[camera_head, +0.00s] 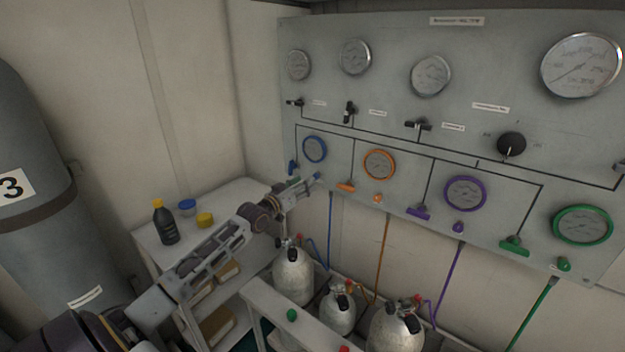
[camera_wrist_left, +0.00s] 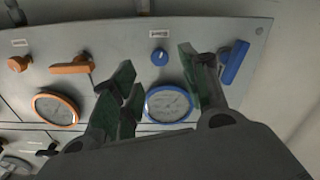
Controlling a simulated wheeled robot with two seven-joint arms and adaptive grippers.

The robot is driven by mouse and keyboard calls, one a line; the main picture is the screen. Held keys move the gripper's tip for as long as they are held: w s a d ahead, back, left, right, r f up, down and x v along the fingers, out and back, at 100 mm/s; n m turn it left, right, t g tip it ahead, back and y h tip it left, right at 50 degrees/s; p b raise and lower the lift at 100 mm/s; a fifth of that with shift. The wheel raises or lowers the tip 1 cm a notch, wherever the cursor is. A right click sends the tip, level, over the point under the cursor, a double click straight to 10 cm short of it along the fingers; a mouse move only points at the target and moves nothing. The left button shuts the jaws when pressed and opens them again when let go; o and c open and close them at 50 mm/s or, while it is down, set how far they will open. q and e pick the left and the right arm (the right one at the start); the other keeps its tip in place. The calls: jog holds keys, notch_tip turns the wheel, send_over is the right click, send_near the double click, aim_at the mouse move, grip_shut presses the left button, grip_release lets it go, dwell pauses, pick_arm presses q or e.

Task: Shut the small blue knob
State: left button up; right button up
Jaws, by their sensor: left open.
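The small blue knob (camera_head: 317,176) is on the grey panel below the blue-rimmed gauge (camera_head: 315,149), right at my left gripper's tips in the head view. In the left wrist view the knob (camera_wrist_left: 159,56) shows between the two spread fingers, with the blue gauge (camera_wrist_left: 168,104) below it in the picture. My left gripper (camera_head: 303,185) is open and empty; its fingers (camera_wrist_left: 157,68) point at the panel. Whether a finger touches the knob cannot be told. The blue lever handle (camera_head: 291,167) is to the left of the knob. My right gripper is not in view.
The blue lever (camera_wrist_left: 235,62) is close beside one finger in the wrist view. An orange lever (camera_head: 346,187) and orange knob (camera_head: 378,198) are to the right. Cylinders (camera_head: 292,275) stand below the panel. A side table (camera_head: 222,199) holds a dark bottle (camera_head: 164,224).

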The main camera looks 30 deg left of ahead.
aim_at(315, 177)
pick_arm(q)
jog(key=shift+w+d, duration=0.1)
jog(key=shift+w, duration=1.5)
jog(key=shift+w+d, duration=0.15)
jog(key=shift+w, duration=1.15)
jog(key=c, duration=0.5)
grip_shut()
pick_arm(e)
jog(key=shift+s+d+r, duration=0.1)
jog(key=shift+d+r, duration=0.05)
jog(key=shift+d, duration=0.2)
